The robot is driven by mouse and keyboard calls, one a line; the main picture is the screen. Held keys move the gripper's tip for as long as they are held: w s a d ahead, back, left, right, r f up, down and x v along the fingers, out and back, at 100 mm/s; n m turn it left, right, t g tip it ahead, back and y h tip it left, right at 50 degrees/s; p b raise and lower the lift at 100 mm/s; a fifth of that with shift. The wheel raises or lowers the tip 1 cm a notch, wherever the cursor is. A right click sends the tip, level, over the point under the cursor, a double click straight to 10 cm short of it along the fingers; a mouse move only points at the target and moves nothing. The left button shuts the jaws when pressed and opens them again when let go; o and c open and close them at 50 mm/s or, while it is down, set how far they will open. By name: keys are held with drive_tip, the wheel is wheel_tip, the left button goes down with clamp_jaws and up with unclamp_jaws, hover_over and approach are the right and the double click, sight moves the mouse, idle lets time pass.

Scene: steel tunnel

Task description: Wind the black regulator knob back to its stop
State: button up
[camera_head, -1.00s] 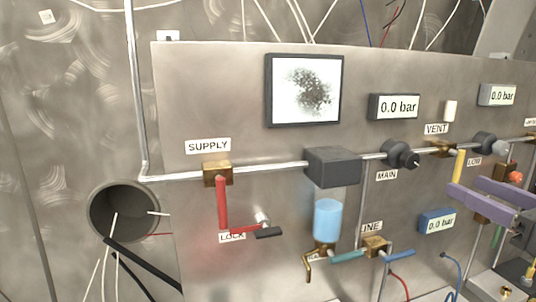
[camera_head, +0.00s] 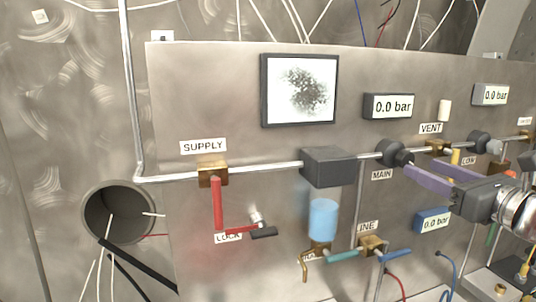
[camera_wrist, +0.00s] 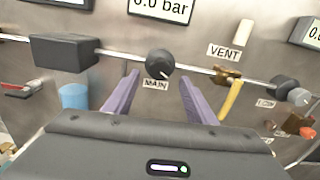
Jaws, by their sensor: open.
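The black regulator knob (camera_head: 391,153) labelled MAIN sits on the pipe on the panel, below a display reading 0.0 bar (camera_head: 389,106). The knob also shows in the wrist view (camera_wrist: 159,64), with a pale mark on its face. My gripper (camera_head: 418,168) is open, its purple fingers pointing at the MAIN knob from the right in the head view. In the wrist view my gripper (camera_wrist: 160,79) has one finger to each side of the knob, nothing between them gripped. Whether the fingertips reach the knob's depth I cannot tell.
A dark box (camera_head: 328,167) sits on the pipe left of the knob. A brass VENT valve (camera_wrist: 228,77) with a yellow lever (camera_wrist: 230,101) is close on the right. Another dark knob (camera_head: 478,142) is farther right. A red supply lever (camera_head: 217,204) hangs at left.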

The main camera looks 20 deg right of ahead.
sight(409, 162)
drive_tip(key=shift+w, duration=2.3)
drive_tip(key=shift+c, duration=0.5)
drive_tip(key=c, duration=0.9)
